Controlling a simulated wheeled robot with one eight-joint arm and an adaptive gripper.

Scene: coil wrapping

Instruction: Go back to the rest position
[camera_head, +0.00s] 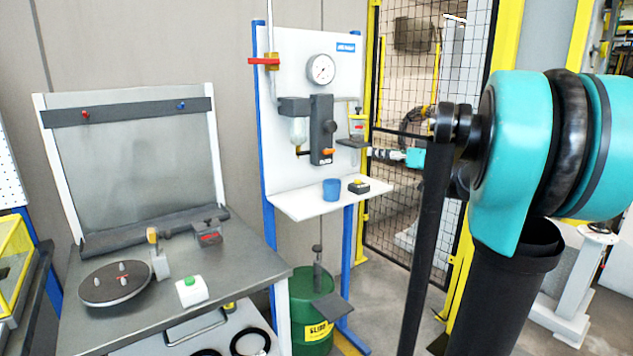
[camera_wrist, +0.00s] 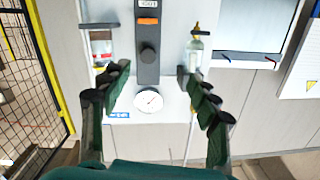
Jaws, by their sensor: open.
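My gripper (camera_wrist: 154,80) is open in the wrist view, its two dark fingers spread apart with nothing between the tips. Behind and between them is the white panel with a round gauge (camera_wrist: 148,99) and a dark block with an orange part (camera_wrist: 148,21); this view looks upside down. My teal and black arm fills the right of that view.
A blue cup (camera_head: 331,189) and a small dark box with a yellow top (camera_head: 358,186) stand on the panel's white shelf (camera_head: 300,205). A grey workbench (camera_head: 130,330) with a round turntable (camera_head: 112,283) is at left. A green drum (camera_head: 308,290) stands below. A yellow-framed mesh fence (camera_head: 400,215) is behind my arm.

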